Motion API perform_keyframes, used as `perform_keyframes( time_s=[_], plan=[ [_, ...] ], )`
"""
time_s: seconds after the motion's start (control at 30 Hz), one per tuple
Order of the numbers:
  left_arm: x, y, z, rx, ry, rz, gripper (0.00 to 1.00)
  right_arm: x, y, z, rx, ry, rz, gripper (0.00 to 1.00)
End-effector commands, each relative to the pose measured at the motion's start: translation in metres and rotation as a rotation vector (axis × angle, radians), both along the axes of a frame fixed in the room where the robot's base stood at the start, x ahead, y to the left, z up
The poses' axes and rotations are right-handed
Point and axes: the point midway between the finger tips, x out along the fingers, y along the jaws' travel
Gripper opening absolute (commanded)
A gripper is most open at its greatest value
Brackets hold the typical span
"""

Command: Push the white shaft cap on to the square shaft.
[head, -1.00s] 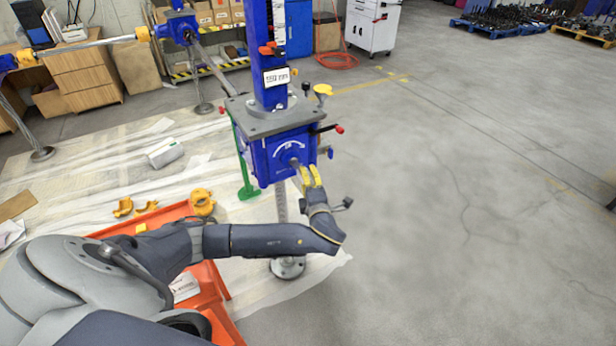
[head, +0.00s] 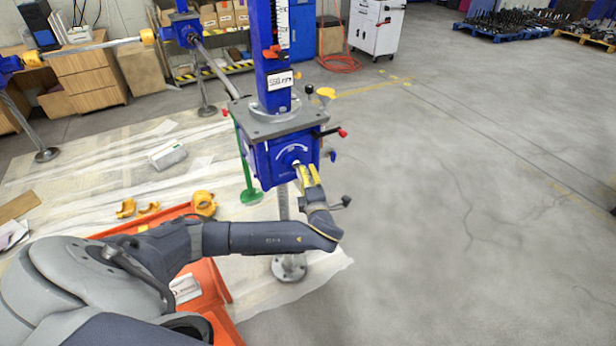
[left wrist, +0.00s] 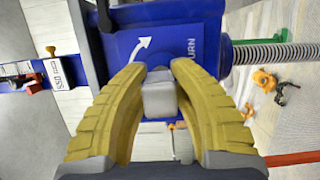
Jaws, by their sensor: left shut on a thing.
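The blue screw jack gearbox (head: 270,163) stands upright in the middle of the head view, with a white curved arrow on its front face. My left gripper (head: 307,175) is at that face. In the left wrist view, the yellow fingers of my left gripper (left wrist: 160,92) are shut on the white shaft cap (left wrist: 160,100), a pale block between the fingertips. The cap is in front of the blue face, close to it. The square shaft is hidden behind the cap, so I cannot tell how far the cap is on it. My right gripper is not in view.
A red lever (head: 342,133) sticks out at the gearbox's right. An orange tray (head: 215,290) lies below my left arm, with yellow clamp parts (head: 204,203) near it. A green post (head: 247,170) stands left of the gearbox. The floor at the right is clear.

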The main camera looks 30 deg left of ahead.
Motion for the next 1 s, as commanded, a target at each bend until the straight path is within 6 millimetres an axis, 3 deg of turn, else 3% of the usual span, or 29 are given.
perform_keyframes(
  time_s=[1.0],
  plan=[
    [0.011,0.019,0.0,-0.001,-0.001,0.0,0.0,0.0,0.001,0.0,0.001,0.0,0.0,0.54]
  ],
)
